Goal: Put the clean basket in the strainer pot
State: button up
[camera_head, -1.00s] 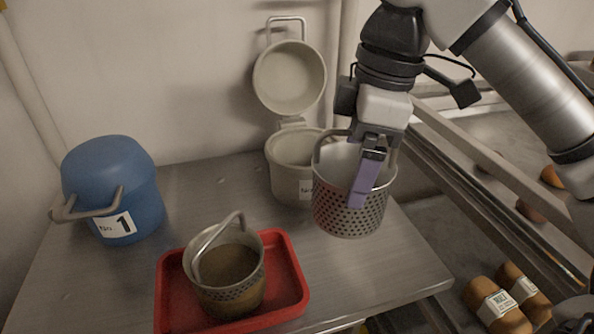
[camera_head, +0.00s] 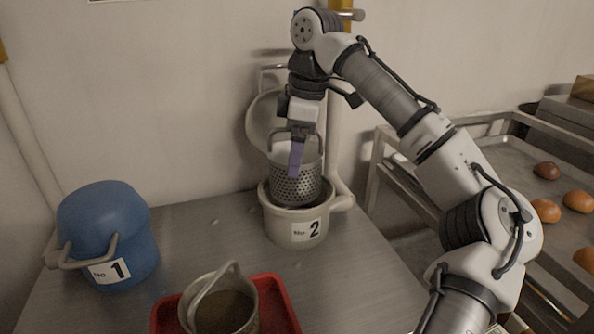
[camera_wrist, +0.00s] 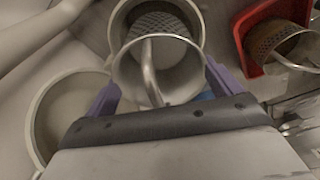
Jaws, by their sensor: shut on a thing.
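The clean basket (camera_head: 297,184) is a silver perforated strainer with a raised handle. My gripper (camera_head: 296,150), with purple fingers, is shut on its handle and holds it upright. The basket is over the open mouth of the cream strainer pot (camera_head: 283,229), labelled 2, and its lower end looks to be at or just inside the rim. In the wrist view the basket (camera_wrist: 160,62) hangs between the fingers (camera_wrist: 165,85), with the pot's rim (camera_wrist: 114,30) around its far end. The pot's lid (camera_head: 259,122) stands open behind, partly hidden by my gripper.
A brownish dirty basket (camera_head: 226,311) sits in a red tray (camera_head: 283,301) at the front. A closed blue pot (camera_head: 107,222) labelled 1 stands at left. A rack with buns (camera_head: 547,210) is at right. The metal table (camera_head: 197,237) between the pots is clear.

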aim_at(298, 180)
notch_tip(298, 180, down, 5)
jog(key=shift+s+d, duration=0.1)
jog(key=shift+d, duration=0.05)
jog(key=shift+w+f+p, duration=0.2)
jog(key=shift+f+p, duration=0.15)
jog(key=shift+f, duration=0.1)
jog(key=shift+f, duration=0.15)
jog(key=shift+s+f, duration=0.1)
jog(key=shift+f, duration=0.45)
jog(key=o, duration=1)
jog(key=shift+f, duration=0.1)
jog(key=shift+o, duration=0.2)
jog(key=r, duration=0.4)
jog(key=d+r, duration=0.1)
jog(key=r, duration=0.8)
jog(key=shift+d+r+p, duration=0.2)
jog(key=shift+d+p, duration=0.1)
